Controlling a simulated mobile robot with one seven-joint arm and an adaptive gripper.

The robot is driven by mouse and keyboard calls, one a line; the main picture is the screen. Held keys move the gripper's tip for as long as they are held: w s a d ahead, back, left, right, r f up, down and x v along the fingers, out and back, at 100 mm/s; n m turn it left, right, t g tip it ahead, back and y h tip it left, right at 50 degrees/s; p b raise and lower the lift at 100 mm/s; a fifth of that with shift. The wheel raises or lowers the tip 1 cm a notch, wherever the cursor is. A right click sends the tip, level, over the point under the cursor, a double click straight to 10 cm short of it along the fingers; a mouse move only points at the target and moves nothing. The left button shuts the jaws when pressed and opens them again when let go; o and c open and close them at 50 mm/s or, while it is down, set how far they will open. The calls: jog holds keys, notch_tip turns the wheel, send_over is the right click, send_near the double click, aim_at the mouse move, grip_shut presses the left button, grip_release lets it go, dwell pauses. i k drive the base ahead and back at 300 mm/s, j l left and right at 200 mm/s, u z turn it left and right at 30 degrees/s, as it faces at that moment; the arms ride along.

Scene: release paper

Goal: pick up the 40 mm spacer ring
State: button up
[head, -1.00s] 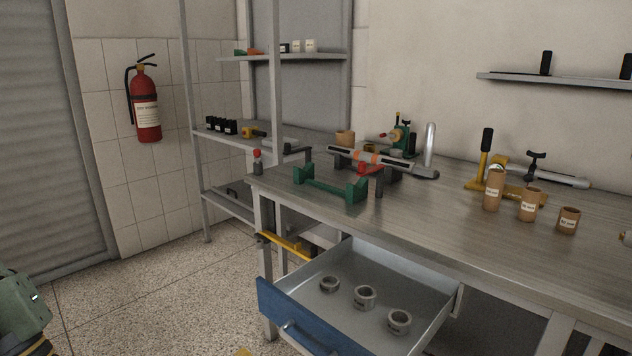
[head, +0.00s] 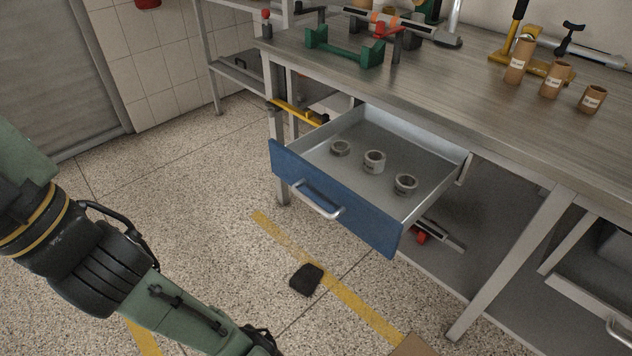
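Several grey rings lie in the open drawer (head: 434,177) under the workbench, in the head view. There is a left ring (head: 341,149), a middle ring (head: 374,168) and a right ring (head: 405,190). The middle one looks the tallest. No size marking is legible, so I cannot tell which is the 40 mm spacer ring. My arm reaches in at the lower left, in front of the drawer and apart from it.
The drawer's blue front (head: 335,199) has a metal handle (head: 318,203). The workbench top (head: 450,90) overhangs the drawer's back and carries cardboard tubes (head: 555,80) and a green stand (head: 345,50). A black object (head: 306,280) lies on the floor.

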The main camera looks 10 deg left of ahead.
aim_at(374, 161)
jog(key=j+z, duration=0.35)
jog(key=i+j+z, duration=0.1)
jog(key=j+z, duration=0.45)
jog(key=z, duration=0.15)
jog(key=j, duration=0.5)
jog(key=k+j+z, duration=0.1)
jog(key=j, duration=0.45)
jog(key=k+j, duration=0.1)
jog(key=j, duration=0.4)
